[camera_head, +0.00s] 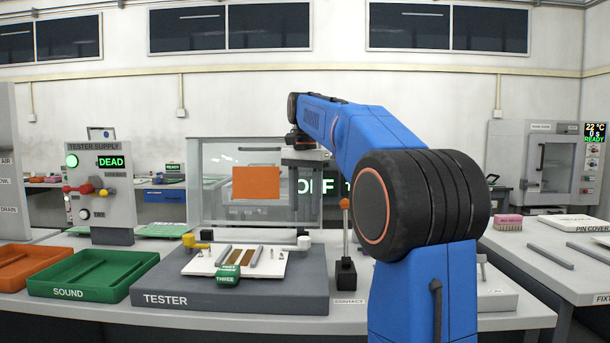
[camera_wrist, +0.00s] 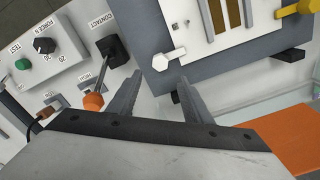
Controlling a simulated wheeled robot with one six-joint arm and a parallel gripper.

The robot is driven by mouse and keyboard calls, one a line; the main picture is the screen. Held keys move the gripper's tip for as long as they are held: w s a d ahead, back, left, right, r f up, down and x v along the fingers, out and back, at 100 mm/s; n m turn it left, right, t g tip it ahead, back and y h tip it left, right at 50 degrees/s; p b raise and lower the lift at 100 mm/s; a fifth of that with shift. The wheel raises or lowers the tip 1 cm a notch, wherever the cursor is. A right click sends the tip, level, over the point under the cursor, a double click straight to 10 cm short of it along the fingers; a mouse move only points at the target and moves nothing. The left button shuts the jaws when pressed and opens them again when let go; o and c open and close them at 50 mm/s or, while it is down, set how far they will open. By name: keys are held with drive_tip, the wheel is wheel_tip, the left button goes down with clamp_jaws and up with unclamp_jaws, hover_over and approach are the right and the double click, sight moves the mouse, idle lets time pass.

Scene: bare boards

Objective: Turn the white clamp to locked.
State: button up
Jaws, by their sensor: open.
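The white clamp (camera_wrist: 170,58) shows in the wrist view as a small white lever with rounded ends, beside the corner of the grey tester fixture. In the head view the white clamp (camera_head: 304,242) stands at the right rear of the tester base (camera_head: 240,297). My gripper (camera_wrist: 160,77) is open and empty, its two grey fingers spread on either side of the clamp's near end in the picture. The fingers seem apart from the clamp; their height above it is unclear. A yellow clamp (camera_head: 195,242) stands at the left rear.
A contact probe with an orange ball (camera_wrist: 93,102) stands close to the left finger; it also shows in the head view (camera_head: 345,204). A clear cover with an orange panel (camera_head: 256,182) is raised behind the tester. A green tray (camera_head: 92,284) lies left.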

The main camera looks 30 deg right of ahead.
wheel_tip(320, 180, up, 8)
idle(0.4)
idle(0.5)
